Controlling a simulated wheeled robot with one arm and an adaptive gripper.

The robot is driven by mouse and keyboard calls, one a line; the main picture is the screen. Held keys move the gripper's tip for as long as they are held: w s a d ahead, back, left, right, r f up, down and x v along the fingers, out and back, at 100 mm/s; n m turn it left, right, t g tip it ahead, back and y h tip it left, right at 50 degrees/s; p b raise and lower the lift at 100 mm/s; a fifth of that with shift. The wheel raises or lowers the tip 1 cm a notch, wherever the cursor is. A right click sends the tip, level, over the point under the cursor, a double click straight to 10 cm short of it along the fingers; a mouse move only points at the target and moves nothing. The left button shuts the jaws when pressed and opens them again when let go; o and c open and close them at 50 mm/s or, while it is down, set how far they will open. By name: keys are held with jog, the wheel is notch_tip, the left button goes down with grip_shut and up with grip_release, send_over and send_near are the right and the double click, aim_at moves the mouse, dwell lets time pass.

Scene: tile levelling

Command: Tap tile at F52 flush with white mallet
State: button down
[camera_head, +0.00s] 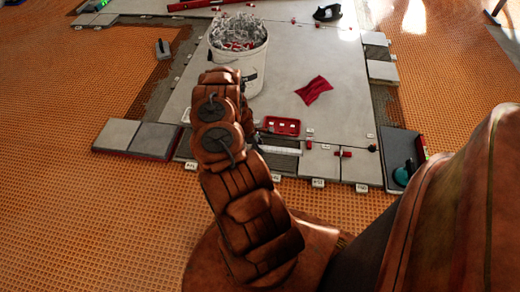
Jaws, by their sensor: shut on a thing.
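My arm (222,140) rises through the middle of the view and hides my gripper behind its links. A pale bar-like piece (280,149) shows just right of the arm, at the front tile row; I cannot tell whether it is the white mallet. Small white tags stand along the front tile edge, one (318,183) right of the arm, too small to read. I cannot tell which tile is at F52 or whether any tile stands proud. Part of the front row is hidden by my arm.
A white bucket (252,68) full of clear clips stands on the large grey tiles. A red cloth (314,90) and a red tray (282,125) lie near it. A dark board with a teal-topped item (402,175) is at right. Orange mat (120,215) is open at front left.

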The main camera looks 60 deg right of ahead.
jog(key=shift+r, duration=0.1)
notch_tip(320, 180, down, 5)
jog(key=b, duration=0.3)
notch_tip(320, 180, up, 5)
jog(key=p, duration=0.4)
jog(key=shift+r, duration=0.2)
jog(key=shift+f, duration=0.1)
jog(key=shift+w, duration=0.1)
